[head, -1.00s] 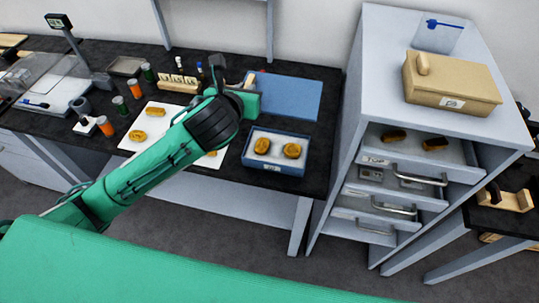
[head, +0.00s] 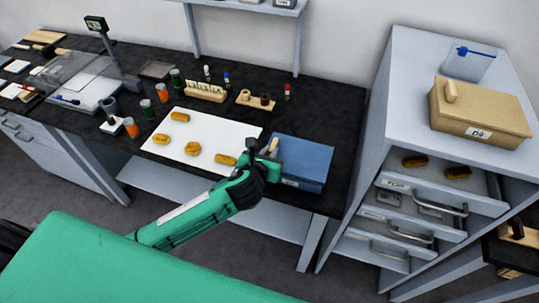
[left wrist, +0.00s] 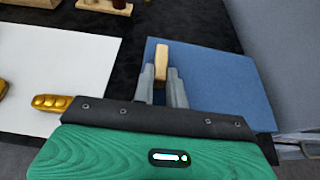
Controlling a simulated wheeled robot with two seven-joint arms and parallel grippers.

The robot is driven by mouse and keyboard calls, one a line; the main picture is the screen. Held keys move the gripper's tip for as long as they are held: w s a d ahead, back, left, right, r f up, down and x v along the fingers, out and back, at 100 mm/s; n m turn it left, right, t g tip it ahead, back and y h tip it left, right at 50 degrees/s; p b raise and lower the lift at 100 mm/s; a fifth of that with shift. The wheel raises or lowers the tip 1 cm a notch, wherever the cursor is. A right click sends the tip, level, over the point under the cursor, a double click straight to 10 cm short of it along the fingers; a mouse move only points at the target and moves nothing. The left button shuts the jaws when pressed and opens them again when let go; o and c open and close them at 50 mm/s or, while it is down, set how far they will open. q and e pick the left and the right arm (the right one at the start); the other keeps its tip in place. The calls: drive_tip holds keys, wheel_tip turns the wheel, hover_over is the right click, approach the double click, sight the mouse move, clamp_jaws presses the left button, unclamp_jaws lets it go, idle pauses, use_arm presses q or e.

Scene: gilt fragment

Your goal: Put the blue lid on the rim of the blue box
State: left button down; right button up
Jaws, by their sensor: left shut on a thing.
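The blue lid (head: 306,158) is a flat panel with a wooden handle (head: 274,145). It lies over the top of the blue box (head: 312,186), whose labelled front shows below it. I cannot tell whether the lid rests on the rim or is slightly above it. My left gripper (head: 268,153) is shut on the handle near the lid's left side. In the left wrist view the gripper's fingers (left wrist: 161,85) stand on both sides of the handle, with the lid (left wrist: 215,88) beneath. The inside of the box is hidden. My right gripper is not in view.
A white sheet (head: 222,130) with several gold fragments lies left of the box. Behind are a lettered wooden block (head: 205,92) and a small wooden stand (head: 255,100). A grey drawer cabinet (head: 400,100) with open drawers and a tan box (head: 480,110) on top stands right.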

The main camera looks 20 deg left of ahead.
use_arm(q)
drive_tip(key=shift+f, duration=0.7)
drive_tip(key=c, duration=1.4)
unclamp_jaws()
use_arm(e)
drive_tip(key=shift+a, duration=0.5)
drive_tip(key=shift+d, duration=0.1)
use_arm(q)
drive_tip(key=shift+s+r, duration=0.1)
drive_tip(key=shift+s, duration=0.1)
drive_tip(key=b+v, duration=0.1)
drive_tip(key=v, duration=1)
drive_tip(key=shift+s, duration=0.35)
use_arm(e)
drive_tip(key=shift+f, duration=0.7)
use_arm(q)
drive_tip(key=shift+r, duration=0.1)
